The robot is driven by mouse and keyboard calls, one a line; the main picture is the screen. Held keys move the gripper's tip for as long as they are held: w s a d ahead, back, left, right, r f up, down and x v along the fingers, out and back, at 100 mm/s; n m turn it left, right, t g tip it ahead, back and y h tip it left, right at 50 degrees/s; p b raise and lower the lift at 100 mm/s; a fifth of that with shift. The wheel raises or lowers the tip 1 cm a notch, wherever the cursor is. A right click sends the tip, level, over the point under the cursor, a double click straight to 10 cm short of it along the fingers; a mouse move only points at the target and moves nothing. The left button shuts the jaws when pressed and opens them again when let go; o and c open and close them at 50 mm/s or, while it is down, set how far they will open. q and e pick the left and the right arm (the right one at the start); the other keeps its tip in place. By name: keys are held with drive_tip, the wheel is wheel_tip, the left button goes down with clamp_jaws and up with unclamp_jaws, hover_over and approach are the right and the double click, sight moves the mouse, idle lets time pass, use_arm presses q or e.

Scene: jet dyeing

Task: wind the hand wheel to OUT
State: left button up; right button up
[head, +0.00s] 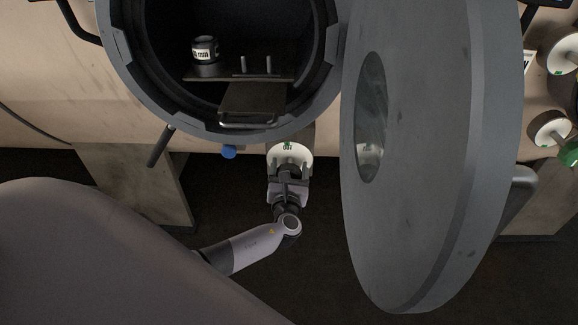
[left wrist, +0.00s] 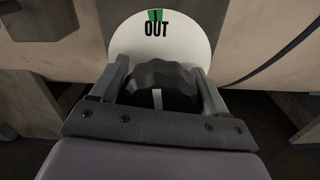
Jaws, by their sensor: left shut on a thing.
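The hand wheel (left wrist: 158,80) is a dark lobed knob with a white mark, seen in the left wrist view. The mark is on the side near my gripper, away from the OUT label. Behind it is a white round dial plate (left wrist: 190,42) with a green mark and the word OUT at its top; the plate also shows in the head view (head: 302,153). My left gripper (head: 289,168) is shut on the hand wheel, one finger on each side, as the left wrist view shows (left wrist: 160,90). The head view mostly hides the wheel behind the gripper. My right gripper is not in view.
Above the dial, the round vessel mouth (head: 122,75) is open, with a dark platform (head: 255,97) and a small labelled pot (head: 205,50) inside. The big grey door (head: 430,200) hangs open to the right of my left arm. A blue knob (head: 229,152) sits left of the dial.

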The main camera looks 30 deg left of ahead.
use_arm(q)
drive_tip(key=shift+m, duration=0.3)
drive_tip(key=o, duration=1)
drive_tip(key=shift+c, duration=0.2)
drive_tip(key=v, duration=0.7)
drive_tip(key=shift+p, duration=0.3)
drive_tip(key=shift+s+f, duration=0.1)
drive_tip(key=shift+s, duration=0.05)
